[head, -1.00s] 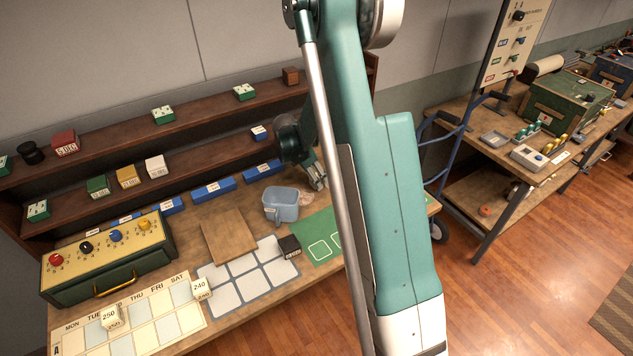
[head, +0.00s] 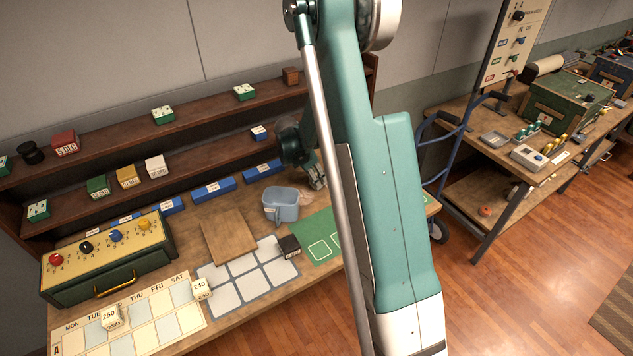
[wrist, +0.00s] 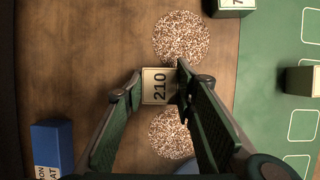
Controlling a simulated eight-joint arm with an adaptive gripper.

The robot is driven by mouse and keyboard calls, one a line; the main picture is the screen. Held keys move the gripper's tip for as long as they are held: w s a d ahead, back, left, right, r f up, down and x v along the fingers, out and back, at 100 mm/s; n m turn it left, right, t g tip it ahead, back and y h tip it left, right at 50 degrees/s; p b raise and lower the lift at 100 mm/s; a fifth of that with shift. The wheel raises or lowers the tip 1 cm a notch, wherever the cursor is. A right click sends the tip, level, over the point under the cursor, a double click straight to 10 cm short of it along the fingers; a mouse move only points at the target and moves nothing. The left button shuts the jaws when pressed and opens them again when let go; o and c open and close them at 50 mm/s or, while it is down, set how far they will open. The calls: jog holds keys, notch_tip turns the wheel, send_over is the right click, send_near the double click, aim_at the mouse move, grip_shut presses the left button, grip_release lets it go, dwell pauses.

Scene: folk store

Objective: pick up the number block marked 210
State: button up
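The number block marked 210 (wrist: 159,86) shows in the wrist view with its pale, dark-edged face towards the camera. It is at the wooden bench top, between two round speckled patches. My gripper (wrist: 160,88) has one finger on each side of the block. The left finger is very close to its left edge and the right finger overlaps its right edge, so contact is unclear. The fingers look open around it. In the head view my gripper (head: 316,174) is low over the back of the bench, partly behind my arm, and the block is not visible there.
A blue block (wrist: 51,147) lies at lower left in the wrist view, with another number block (wrist: 231,5) at the top and a dark block (wrist: 301,80) on the green mat at right. A blue bin (head: 281,204) stands beside my gripper in the head view.

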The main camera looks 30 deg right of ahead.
jog(key=shift+r, duration=0.15)
jog(key=shift+r, duration=4.9)
